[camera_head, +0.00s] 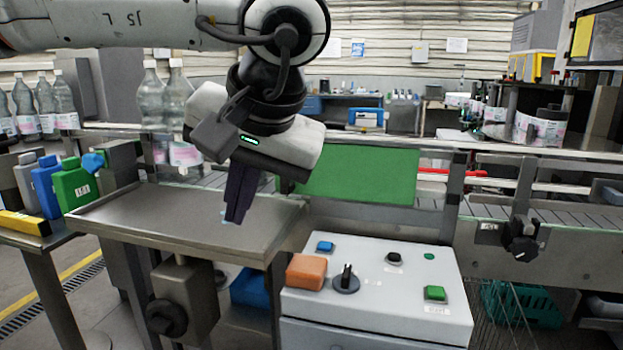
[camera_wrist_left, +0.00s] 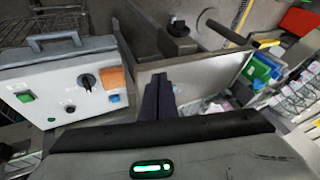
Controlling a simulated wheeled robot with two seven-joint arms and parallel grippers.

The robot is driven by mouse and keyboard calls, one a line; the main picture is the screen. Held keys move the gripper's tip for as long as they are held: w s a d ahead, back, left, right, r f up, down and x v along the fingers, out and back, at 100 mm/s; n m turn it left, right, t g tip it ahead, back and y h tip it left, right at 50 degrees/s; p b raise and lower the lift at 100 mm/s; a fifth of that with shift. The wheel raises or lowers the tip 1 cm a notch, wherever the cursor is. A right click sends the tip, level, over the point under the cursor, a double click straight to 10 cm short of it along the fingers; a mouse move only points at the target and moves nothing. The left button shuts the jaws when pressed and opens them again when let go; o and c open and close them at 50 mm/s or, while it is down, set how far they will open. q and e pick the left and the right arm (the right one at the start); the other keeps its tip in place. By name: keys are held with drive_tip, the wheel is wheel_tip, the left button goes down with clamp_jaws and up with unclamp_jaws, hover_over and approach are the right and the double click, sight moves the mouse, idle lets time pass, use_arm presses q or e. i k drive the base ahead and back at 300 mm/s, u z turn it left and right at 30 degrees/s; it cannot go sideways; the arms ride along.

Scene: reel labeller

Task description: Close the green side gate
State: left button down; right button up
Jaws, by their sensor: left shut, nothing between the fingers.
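The green side gate (camera_head: 362,178) is a flat green panel at the front side of the conveyor, behind the control box. Its left end is partly hidden behind my left wrist. I cannot tell how far it stands open. My left gripper (camera_head: 236,218) points down over the right part of the grey metal table, left of the gate and apart from it. Its dark fingers are together with nothing between them. The closed fingers also show in the left wrist view (camera_wrist_left: 158,90), where I cannot make out the gate. My right gripper is not in view.
A control box (camera_head: 390,270) with buttons, a knob and an orange block stands in front of the gate. The metal table (camera_head: 165,222) is bare. Coloured bottles (camera_head: 73,185) stand at left, and clear bottles (camera_head: 176,92) stand behind the table.

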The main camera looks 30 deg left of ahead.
sight(383, 174)
drive_tip(key=i, duration=0.85)
